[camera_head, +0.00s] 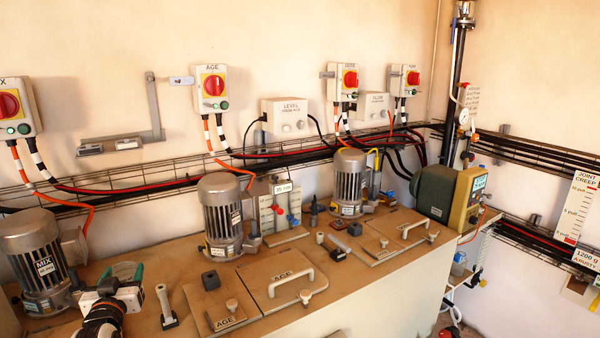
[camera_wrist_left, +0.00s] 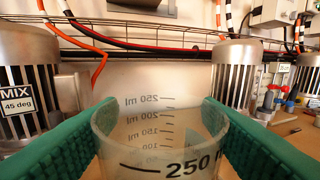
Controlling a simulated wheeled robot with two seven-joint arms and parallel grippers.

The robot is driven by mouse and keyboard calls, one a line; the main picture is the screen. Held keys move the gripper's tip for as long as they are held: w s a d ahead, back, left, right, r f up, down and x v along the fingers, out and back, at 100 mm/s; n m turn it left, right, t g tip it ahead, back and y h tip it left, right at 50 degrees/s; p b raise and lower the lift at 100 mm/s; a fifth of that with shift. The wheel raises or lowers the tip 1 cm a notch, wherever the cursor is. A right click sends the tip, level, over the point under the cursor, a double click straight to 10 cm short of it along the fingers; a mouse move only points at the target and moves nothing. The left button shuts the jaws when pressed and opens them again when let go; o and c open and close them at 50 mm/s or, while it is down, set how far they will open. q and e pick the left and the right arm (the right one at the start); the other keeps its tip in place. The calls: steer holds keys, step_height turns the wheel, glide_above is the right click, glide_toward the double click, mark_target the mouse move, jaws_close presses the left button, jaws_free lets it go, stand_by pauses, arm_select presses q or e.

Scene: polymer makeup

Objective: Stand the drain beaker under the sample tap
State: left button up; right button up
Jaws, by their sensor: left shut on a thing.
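In the head view the beaker is hard to make out between the fingers. I cannot tell for sure which fitting is the sample tap. My right gripper is not in view.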

arm_select(q)
steer(key=s+d+f+m+h, duration=0.1)
steer(key=s+d+f+h, duration=0.1)
steer(key=s+d, duration=0.8)
steer(key=s+d+f+m+h, duration=0.1)
steer(key=s+d+f+h, duration=0.1)
steer(key=s+d, duration=0.9)
steer(key=s+f, duration=0.1)
steer(key=s, duration=0.5)
steer(key=shift+s+d+f+m+t+h, duration=0.15)
steer(key=shift+s+f+m+t+h, duration=0.15)
steer(key=shift+s+f+m, duration=0.1)
steer(key=shift+w, duration=0.1)
